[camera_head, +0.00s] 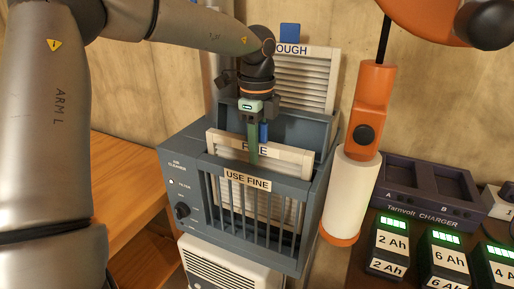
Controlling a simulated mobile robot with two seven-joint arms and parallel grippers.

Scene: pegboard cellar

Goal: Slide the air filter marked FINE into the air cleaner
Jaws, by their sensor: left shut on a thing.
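The air cleaner (175,170) is a blue-grey box with a barred front and a "USE FINE" label. The filter marked FINE (225,142) is white-framed and stands upright in the cleaner's top opening. Its upper part sticks up above the front wall, and pale filter shows behind the bars. My left gripper (257,140) points down from above and is shut on the filter's blue tab. A green finger covers part of the FINE label. The filter marked ROUGH (305,80), with a blue tab, stands behind the cleaner. My right gripper is not in view.
An orange lamp-like tool with a white tube (350,195) hangs close to the cleaner's right side. A charger (432,190) and several battery packs (448,262) sit at the right. A white louvred unit (225,265) is below the cleaner. A wooden bench (130,190) is at left.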

